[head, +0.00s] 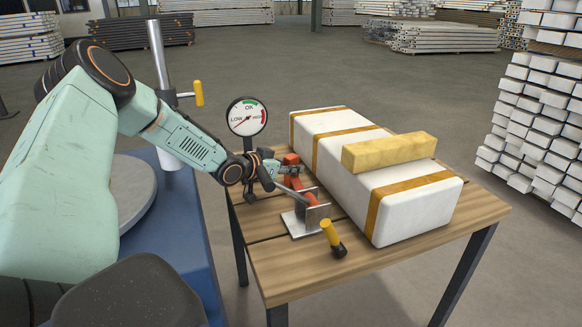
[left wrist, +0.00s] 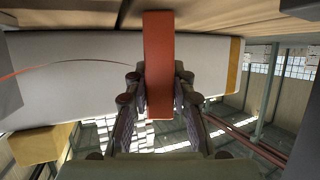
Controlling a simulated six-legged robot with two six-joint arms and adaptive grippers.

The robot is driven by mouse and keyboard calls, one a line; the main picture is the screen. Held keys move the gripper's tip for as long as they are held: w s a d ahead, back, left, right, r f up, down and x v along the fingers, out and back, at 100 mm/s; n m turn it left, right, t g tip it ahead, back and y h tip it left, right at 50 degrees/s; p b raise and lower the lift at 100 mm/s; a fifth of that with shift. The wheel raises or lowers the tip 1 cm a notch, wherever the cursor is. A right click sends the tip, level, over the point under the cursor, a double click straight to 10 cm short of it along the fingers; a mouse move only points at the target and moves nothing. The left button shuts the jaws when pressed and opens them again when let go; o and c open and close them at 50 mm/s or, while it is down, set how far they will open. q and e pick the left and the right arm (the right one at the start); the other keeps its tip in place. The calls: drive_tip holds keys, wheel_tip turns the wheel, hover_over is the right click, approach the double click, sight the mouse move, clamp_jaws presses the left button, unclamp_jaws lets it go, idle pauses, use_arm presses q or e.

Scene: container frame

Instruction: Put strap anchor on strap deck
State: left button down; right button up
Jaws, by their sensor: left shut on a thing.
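My left gripper (head: 278,170) reaches in over the left side of the wooden table, beside the white package. It is shut on a red-orange piece (head: 291,160), which I take to be the strap anchor. In the left wrist view the same piece is a long red bar (left wrist: 158,50) between the two fingers (left wrist: 158,88). Below the gripper stands a grey metal plate (head: 298,226) with an upright bracket and more red-orange parts. I cannot tell whether those parts join the held piece. No part is clearly recognisable as the strap deck. My right gripper is not in view.
A white package (head: 414,211) with ochre bands lies across the table (head: 400,257), a yellow block (head: 390,152) on top. A pressure gauge (head: 247,117) stands behind the gripper. The table's front right is clear.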

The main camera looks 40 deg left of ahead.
use_arm(q)
drive_tip(key=c, duration=1.1)
unclamp_jaws()
drive_tip(key=shift+o, duration=0.2)
drive_tip(key=shift+r, duration=5)
